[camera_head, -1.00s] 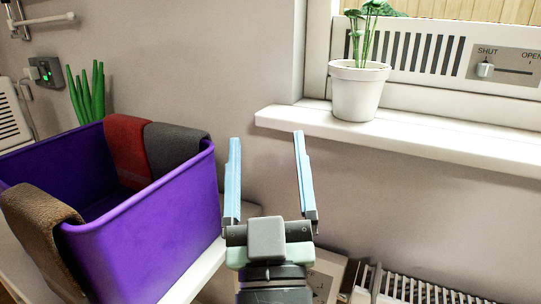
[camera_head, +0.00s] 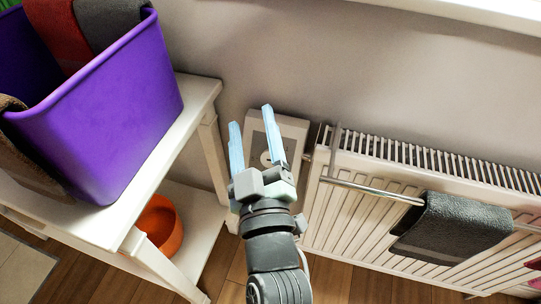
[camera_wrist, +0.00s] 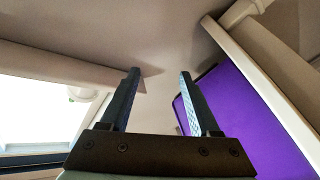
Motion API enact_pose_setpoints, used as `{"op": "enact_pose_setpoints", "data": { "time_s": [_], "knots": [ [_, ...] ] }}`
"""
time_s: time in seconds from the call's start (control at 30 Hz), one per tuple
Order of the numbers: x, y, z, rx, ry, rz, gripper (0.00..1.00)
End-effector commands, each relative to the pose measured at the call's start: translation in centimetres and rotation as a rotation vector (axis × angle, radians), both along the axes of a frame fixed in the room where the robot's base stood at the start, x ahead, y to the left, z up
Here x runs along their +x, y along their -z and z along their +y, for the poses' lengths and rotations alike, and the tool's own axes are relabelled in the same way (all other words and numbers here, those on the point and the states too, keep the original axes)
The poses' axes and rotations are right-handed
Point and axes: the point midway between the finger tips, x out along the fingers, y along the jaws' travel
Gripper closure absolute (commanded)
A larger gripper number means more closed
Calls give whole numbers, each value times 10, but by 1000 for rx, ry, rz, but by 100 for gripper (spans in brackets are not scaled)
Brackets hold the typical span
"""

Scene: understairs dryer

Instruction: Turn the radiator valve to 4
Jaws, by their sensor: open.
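The radiator valve appears to be the white box (camera_head: 292,130) with a grey face, on the wall at the left end of the radiator (camera_head: 350,200). A pale round dial on its face is partly hidden behind my gripper; its number cannot be read. My gripper (camera_head: 251,116) has two pale blue fingers, spread apart and empty. In the head view it overlaps the box; how far in front it is cannot be told. In the wrist view my gripper (camera_wrist: 158,74) is also open with nothing between the fingers, and the valve does not show.
A purple bin (camera_head: 125,115) with cloths over its rim stands on a white shelf unit (camera_head: 195,105) at left. An orange bowl (camera_head: 160,225) is on the lower shelf. A dark grey towel (camera_head: 455,228) hangs on the radiator's rail (camera_head: 375,190). Bare wall lies above the radiator.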

Motion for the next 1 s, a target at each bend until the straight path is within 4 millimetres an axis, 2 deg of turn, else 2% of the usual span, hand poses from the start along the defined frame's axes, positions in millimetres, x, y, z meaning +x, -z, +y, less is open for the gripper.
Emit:
{"op": "enact_pose_setpoints", "data": {
  "time_s": [0.03,0.1,0.2,0.3,0.43,0.57,1.0],
  "knots": [
    [-11,34,-7,-89,11,74,37],
    [-26,72,-18,-214,20,150,37],
    [-46,112,-33,-362,18,234,37],
    [-60,135,-43,-459,10,284,37],
    [-65,146,-48,-509,6,306,37],
    [-56,149,-47,-510,7,304,37],
    [11,163,-37,-508,8,303,37]
  ]
}}
